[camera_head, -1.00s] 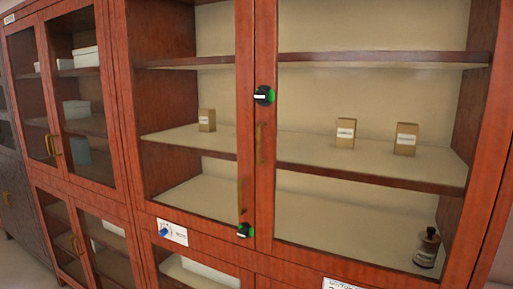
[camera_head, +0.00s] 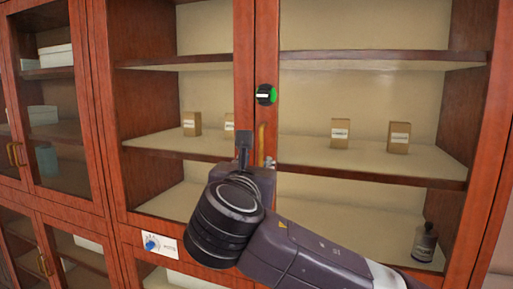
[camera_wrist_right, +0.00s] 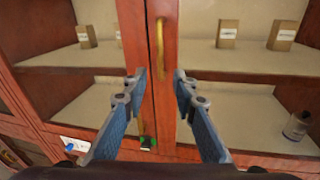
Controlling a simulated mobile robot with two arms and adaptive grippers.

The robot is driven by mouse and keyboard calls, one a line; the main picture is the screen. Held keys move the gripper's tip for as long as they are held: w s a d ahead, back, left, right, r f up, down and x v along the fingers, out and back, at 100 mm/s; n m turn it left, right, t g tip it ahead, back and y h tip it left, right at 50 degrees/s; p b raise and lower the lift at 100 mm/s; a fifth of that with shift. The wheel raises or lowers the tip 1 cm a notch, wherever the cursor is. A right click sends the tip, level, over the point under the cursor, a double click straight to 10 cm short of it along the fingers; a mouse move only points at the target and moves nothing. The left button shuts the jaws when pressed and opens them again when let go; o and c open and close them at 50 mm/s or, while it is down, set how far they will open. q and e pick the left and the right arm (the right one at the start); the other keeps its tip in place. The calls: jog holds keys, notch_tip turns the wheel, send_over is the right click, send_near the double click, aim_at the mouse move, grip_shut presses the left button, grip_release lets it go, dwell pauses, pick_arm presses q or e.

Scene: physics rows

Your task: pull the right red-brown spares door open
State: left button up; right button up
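The right red-brown door (camera_head: 266,50) of the glass-fronted cabinet is closed, its frame flush beside the left door's frame. Its upright brass handle (camera_head: 262,140) is near its left edge; it also shows in the right wrist view (camera_wrist_right: 160,50). My right gripper (camera_head: 256,152) is in front of the meeting door frames at the handle's lower part. In the right wrist view my right gripper (camera_wrist_right: 159,75) has its blue-grey fingers spread, with the handle beyond and between the tips. I see no contact. My left gripper is not in view.
A blue dial on a label (camera_head: 160,243) is at lower left. Small boxes (camera_head: 340,133) and a dark bottle (camera_head: 425,243) stand behind the glass. Another cabinet (camera_head: 55,110) adjoins on the left.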

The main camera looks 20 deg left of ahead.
aim_at(261, 145)
jog(key=shift+n+t, duration=0.3)
jog(key=shift+n, duration=0.2)
jog(key=w+p, duration=0.1)
jog(key=w, duration=0.1)
jog(key=w+r, duration=0.1)
jog(key=w, duration=0.1)
jog(key=w+a+r+p, duration=0.1)
jog(key=w, duration=0.1)
jog(key=shift+r+p, duration=0.15)
jog(key=shift+p, duration=0.2)
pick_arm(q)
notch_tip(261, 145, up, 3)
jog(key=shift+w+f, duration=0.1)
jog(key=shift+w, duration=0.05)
pick_arm(e)
jog(key=shift+w+a, duration=0.1)
jog(key=shift+w, duration=0.35)
jog(key=shift+c, duration=0.2)
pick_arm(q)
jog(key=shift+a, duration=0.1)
pick_arm(e)
grip_shut()
